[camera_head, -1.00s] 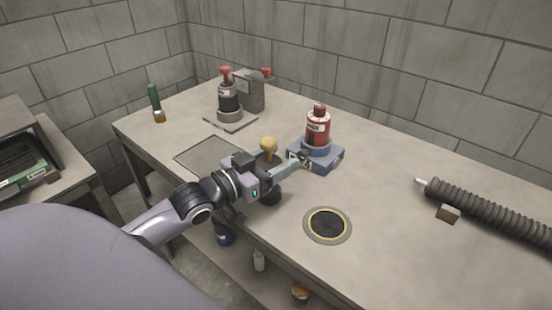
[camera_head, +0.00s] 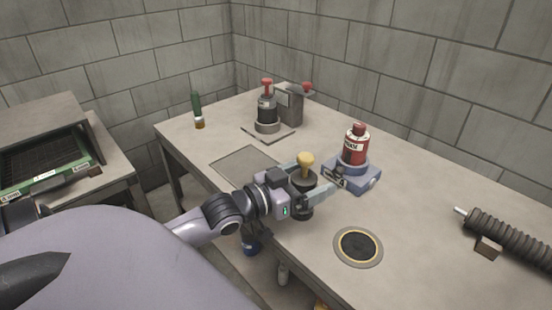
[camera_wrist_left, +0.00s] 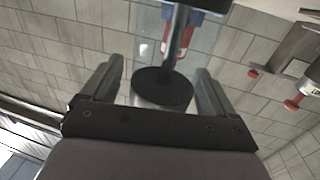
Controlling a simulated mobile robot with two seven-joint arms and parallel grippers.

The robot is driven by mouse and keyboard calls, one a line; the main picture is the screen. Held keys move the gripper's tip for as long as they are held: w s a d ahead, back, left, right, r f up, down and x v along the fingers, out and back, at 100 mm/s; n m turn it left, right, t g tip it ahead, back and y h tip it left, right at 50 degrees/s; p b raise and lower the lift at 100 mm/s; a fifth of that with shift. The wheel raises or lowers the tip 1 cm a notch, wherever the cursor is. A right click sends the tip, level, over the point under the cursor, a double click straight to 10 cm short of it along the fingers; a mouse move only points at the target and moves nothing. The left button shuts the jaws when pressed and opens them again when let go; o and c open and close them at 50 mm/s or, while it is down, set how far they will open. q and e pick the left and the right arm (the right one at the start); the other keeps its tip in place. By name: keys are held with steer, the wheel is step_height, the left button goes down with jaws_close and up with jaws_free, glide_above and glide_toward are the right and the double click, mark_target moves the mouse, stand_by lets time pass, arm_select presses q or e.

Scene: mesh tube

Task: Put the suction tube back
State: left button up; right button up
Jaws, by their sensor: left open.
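A dark ribbed tube (camera_head: 510,236) with a pale tip lies on the table at the right edge of the head view, far from my left gripper; it may be the suction tube. My left gripper (camera_head: 325,182) is open, reaching over the table's front part. Its fingers stand on either side of a tool with a yellow knob (camera_head: 306,160) and dark base. My right gripper is not in view.
A red bottle (camera_head: 355,147) stands on a blue-grey base (camera_head: 362,180) just beyond the fingers. A ringed round opening (camera_head: 358,246) is in the table.

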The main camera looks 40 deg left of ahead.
arm_select(q)
steer(key=v, duration=1.1)
steer(key=shift+s+r, duration=0.15)
steer(key=shift+r, duration=0.25)
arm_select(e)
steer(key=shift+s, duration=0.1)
